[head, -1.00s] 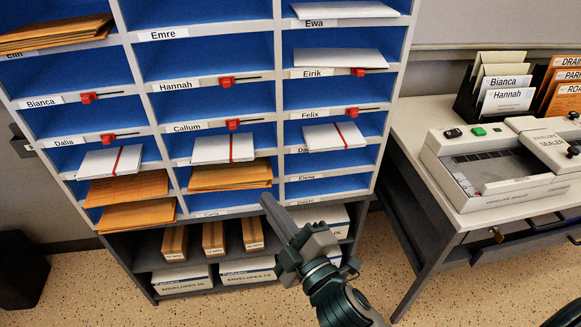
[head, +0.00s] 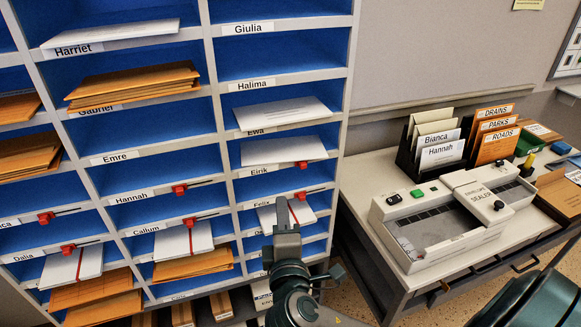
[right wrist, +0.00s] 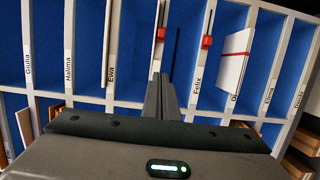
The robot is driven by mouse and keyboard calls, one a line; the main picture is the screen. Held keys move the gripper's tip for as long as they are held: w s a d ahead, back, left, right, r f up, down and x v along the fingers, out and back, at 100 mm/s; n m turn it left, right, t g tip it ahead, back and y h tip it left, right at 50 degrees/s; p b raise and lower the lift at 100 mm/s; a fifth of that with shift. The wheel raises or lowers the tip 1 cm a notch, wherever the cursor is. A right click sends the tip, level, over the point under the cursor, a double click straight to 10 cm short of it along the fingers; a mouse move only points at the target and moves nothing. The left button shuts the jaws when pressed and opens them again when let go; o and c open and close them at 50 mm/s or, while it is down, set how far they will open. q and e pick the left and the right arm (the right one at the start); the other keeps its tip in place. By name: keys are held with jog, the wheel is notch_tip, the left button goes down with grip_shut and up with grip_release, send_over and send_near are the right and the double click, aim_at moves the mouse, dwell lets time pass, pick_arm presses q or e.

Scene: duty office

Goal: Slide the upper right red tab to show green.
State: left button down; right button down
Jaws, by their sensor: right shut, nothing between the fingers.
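The upper right red tab (head: 301,164) is on the shelf edge beside the Eirik label (head: 264,170), with its thin dark slot running right. The tab shows red, and I see no green on it. A second red tab (head: 300,195) is on the Felix edge below. In the right wrist view, turned sideways, the upper tab (right wrist: 160,36) is just beyond my right gripper (right wrist: 160,78), apart from its tips. My right gripper (head: 282,203) is shut and empty, pointing up in front of the right column, below both tabs in the head view. My left gripper is out of view.
Red tabs also sit at the Hannah (head: 180,189) and Callum (head: 190,221) edges. A strapped white bundle (head: 296,211) juts out behind my right gripper. A desk with an envelope sealer (head: 440,230) stands to the right. Brown envelopes (head: 133,82) fill some compartments.

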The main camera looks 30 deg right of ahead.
aim_at(303, 165)
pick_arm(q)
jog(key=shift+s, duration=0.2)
pick_arm(e)
jog(key=shift+d+r, duration=0.1)
jog(key=shift+w, duration=0.1)
